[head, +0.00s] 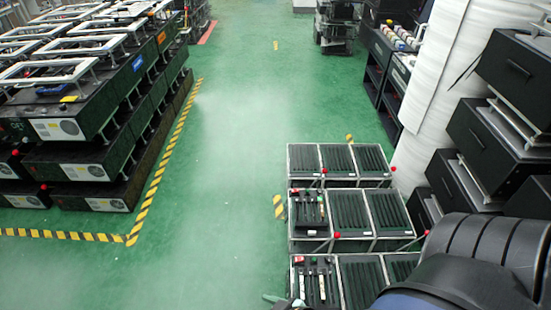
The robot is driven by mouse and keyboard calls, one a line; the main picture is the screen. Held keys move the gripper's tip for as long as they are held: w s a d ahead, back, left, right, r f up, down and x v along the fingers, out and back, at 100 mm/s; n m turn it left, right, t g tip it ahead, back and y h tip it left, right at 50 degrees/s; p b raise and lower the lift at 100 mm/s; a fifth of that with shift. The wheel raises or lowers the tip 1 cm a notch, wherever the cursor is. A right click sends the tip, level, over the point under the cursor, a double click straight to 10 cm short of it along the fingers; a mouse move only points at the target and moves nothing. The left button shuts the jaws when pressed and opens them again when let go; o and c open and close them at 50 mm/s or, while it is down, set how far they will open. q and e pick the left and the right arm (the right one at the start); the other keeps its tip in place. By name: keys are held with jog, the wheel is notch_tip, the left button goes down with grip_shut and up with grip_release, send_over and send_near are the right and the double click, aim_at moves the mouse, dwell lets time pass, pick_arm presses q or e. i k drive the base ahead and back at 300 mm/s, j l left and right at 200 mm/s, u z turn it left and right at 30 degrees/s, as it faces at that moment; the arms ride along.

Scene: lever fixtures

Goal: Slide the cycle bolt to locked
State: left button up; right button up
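Black lever fixtures stand in rows at the lower right of centre in the head view. The nearest one has a lever panel (315,284) with a red block at its top left and pale-tipped vertical levers. A similar lever panel (311,211) sits in the row behind, also with a red block. I cannot tell which part is the cycle bolt, or how it is set; the parts are too small. A small dark piece (276,298) at the bottom edge, left of the nearest panel, is unclear.
My dark arm link fills the lower right corner. Stacked black units (90,140) stand at left inside yellow-black floor tape (165,157). Black boxes (490,125) and a white wrapped column (435,90) stand at right. The green floor (220,180) between is clear.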

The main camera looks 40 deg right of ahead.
aim_at(311, 226)
jog(key=i+j+u, duration=0.15)
jog(key=i, duration=0.4)
jog(key=i+j+u, duration=0.15)
jog(key=i+j, duration=0.15)
jog(key=i, duration=0.3)
jog(key=i+z, duration=0.25)
jog(key=z, duration=0.15)
jog(key=i+z, duration=0.25)
jog(key=z, duration=0.2)
jog(key=i+j+z, duration=0.1)
jog(key=i+z, duration=0.15)
jog(key=z, duration=0.15)
jog(key=i+z, duration=0.15)
jog(key=z, duration=0.35)
jog(key=i+z, duration=0.15)
jog(key=z, duration=0.35)
jog(key=i+j+z, duration=0.1)
jog(key=z, duration=0.4)
jog(key=i+z, duration=0.15)
jog(key=z, duration=0.3)
jog(key=i+j+z, duration=0.1)
jog(key=z, duration=0.4)
jog(key=i+j+z, duration=0.1)
jog(key=z, duration=0.35)
